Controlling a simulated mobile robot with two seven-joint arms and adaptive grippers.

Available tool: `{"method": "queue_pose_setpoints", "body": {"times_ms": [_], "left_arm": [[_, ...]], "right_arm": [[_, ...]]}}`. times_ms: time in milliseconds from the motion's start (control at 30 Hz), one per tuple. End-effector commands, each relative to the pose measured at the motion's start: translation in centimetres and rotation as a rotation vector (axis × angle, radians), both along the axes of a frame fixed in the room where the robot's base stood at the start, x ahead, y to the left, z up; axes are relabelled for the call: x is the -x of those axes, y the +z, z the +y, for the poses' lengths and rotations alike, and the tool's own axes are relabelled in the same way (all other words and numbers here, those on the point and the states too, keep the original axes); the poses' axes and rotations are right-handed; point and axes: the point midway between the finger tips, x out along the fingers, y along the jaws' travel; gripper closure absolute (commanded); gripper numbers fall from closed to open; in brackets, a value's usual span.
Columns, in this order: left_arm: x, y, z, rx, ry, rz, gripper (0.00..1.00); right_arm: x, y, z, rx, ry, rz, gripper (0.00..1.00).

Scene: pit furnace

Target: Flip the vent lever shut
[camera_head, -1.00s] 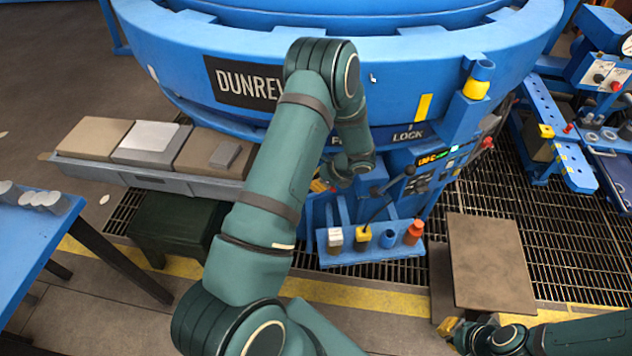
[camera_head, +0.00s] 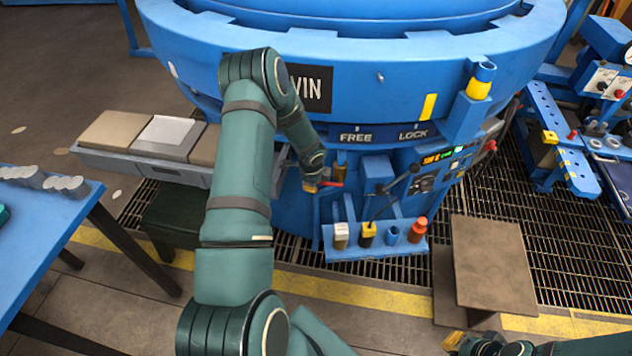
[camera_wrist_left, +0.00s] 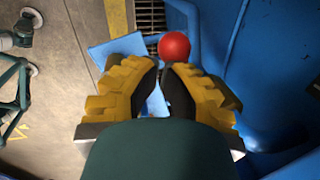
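A red-ended handle (camera_head: 331,184), which looks like the vent lever, sticks out from the blue furnace front below the FREE label. In the left wrist view its round red end (camera_wrist_left: 174,46) shows just beyond the fingertips. My left gripper (camera_head: 314,187) is beside it, at its left in the head view. In the left wrist view, this gripper's yellow-and-black fingers (camera_wrist_left: 161,72) are slightly apart, with nothing seen between them. The lever's base is hidden. My right gripper (camera_head: 453,341) is low at the bottom edge, away from the furnace; its finger opening is unclear.
A black-knobbed lever (camera_head: 414,169) stands by the lit control panel (camera_head: 437,170). A blue rack (camera_head: 372,251) of small coloured pieces is below. A brown plate (camera_head: 495,262) is at right, a blue table (camera_head: 40,230) at left. Grating floor lies between.

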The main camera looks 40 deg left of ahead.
Motion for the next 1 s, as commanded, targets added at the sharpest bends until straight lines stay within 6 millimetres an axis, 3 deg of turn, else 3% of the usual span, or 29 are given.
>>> {"method": "queue_pose_setpoints", "body": {"times_ms": [767,1000], "left_arm": [[0.1,-0.6,0.1,-0.001,0.0,0.003,1.0],[-0.9,1.5,-1.3,-0.001,-0.002,0.001,1.0]], "right_arm": [[-0.1,-0.2,0.0,0.0,0.0,-0.001,1.0],[0.1,0.9,0.0,0.0,0.0,0.003,1.0]]}}
